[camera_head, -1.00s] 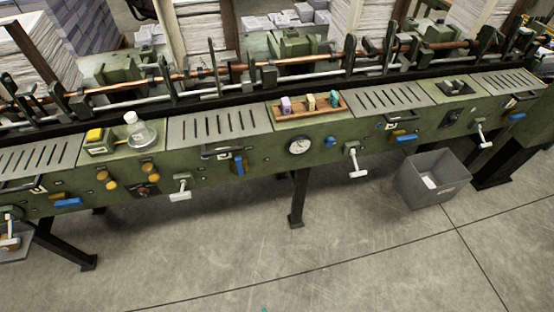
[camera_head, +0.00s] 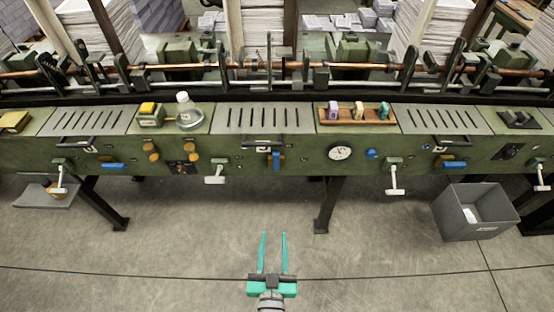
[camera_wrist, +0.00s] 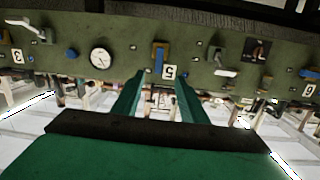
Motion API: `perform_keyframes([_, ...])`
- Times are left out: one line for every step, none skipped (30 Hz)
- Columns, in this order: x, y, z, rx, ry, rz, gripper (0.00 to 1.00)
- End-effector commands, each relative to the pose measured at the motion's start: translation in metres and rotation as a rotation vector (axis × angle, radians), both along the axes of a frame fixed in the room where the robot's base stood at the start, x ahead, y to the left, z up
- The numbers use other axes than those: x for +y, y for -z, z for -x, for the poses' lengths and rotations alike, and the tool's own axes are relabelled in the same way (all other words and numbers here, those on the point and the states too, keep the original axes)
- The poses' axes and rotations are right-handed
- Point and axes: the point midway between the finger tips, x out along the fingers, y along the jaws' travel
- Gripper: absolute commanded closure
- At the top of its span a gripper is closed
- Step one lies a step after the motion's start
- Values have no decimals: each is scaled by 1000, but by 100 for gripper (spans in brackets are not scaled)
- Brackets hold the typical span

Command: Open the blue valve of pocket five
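The blue valve (camera_head: 276,160) of pocket five is a handle standing vertically on the green machine's front, between a white lever and the round gauge. The wrist view is upside down. There the blue valve (camera_wrist: 159,61) shows next to a white label with a 5 (camera_wrist: 168,73). My gripper (camera_head: 274,236) is open and empty, with two parallel teal fingers pointing at the machine. It is apart from the valve, over the floor in front of it. In the wrist view the fingers (camera_wrist: 159,92) frame the label and valve area.
White levers (camera_head: 215,175) and (camera_head: 393,180) stick out on both sides of the valve. A round gauge (camera_head: 340,153) and blue knob (camera_head: 372,154) are to its right. Other blue handles (camera_head: 114,165) and (camera_head: 455,164) lie horizontal. A grey bin (camera_head: 478,212) stands right. Floor ahead is clear.

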Motion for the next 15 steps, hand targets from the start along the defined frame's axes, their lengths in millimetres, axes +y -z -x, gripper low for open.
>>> perform_keyframes([-1,-4,-24,-20,0,2,61])
perform_keyframes([-1,-6,-36,-27,-2,3,61])
perform_keyframes([-2,-8,-52,-36,-3,5,61])
perform_keyframes([-3,-10,-64,-43,-5,6,61])
perform_keyframes([-3,-12,-75,-49,-7,8,61])
perform_keyframes([-3,-16,-90,-58,-10,10,61])
perform_keyframes([-4,-19,-101,-62,-13,12,61])
perform_keyframes([-4,-22,-110,-68,-15,15,61])
perform_keyframes([-5,-26,-122,-75,-17,19,61])
perform_keyframes([-6,-28,-130,-78,-19,21,61])
perform_keyframes([-6,-30,-138,-82,-21,22,61])
perform_keyframes([-7,-34,-146,-88,-23,24,61])
perform_keyframes([-7,-36,-152,-90,-25,26,61])
perform_keyframes([-7,-38,-156,-92,-27,27,61])
perform_keyframes([-8,-39,-161,-93,-28,29,61])
